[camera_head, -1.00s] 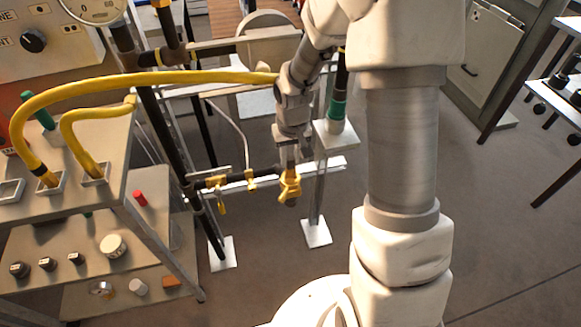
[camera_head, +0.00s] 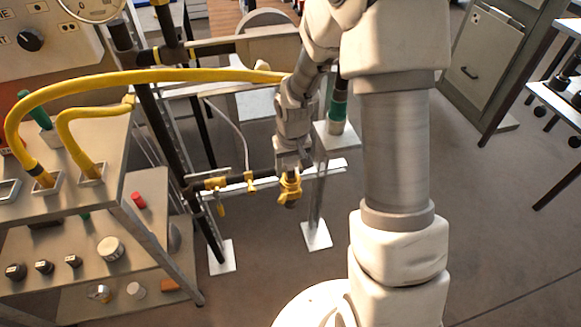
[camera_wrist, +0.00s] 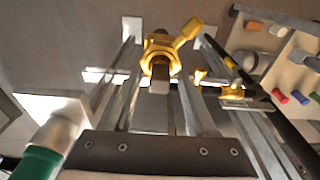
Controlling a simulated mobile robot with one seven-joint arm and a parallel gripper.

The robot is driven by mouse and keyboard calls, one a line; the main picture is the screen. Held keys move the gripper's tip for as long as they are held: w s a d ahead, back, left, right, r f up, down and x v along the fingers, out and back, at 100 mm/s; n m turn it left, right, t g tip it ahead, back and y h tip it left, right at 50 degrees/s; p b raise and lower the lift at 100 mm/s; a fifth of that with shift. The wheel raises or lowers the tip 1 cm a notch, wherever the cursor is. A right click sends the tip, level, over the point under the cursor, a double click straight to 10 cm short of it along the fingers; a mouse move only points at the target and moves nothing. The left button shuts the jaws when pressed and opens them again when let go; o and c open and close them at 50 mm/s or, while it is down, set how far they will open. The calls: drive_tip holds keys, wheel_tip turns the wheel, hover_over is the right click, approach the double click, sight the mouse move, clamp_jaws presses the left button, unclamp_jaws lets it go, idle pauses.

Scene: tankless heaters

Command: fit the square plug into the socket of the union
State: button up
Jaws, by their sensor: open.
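The yellow union (camera_head: 290,187) is at the right end of a dark pipe in the head view. It also shows in the wrist view (camera_wrist: 158,52), top centre, with a yellow handle at its upper right. My gripper (camera_head: 289,166) is just above the union. In the wrist view my gripper (camera_wrist: 160,98) is open, with one finger on each side of a small grey block below a brown round part at the union's mouth. This grey block looks like the square plug (camera_wrist: 159,87), with gaps to the fingers. How deep it sits in the socket is hidden.
A white rail (camera_head: 325,169) runs behind the union on posts with white foot plates (camera_head: 316,235). A cart (camera_head: 120,188) with yellow hoses is at the left. The floor at front centre is clear.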

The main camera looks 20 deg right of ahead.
sight(292, 189)
drive_tip(key=shift+r, duration=0.1)
wheel_tip(292, 189, up, 13)
drive_tip(key=s+p, duration=0.2)
drive_tip(key=p, duration=0.2)
drive_tip(key=s+r+t, duration=0.4)
drive_tip(key=s+r, duration=1.3)
drive_tip(key=s, duration=0.1)
drive_tip(key=shift+s, duration=0.2)
wheel_tip(292, 189, up, 13)
drive_tip(key=p, duration=1.2)
drive_tip(key=shift+p, duration=0.3)
drive_tip(key=shift+f, duration=0.15)
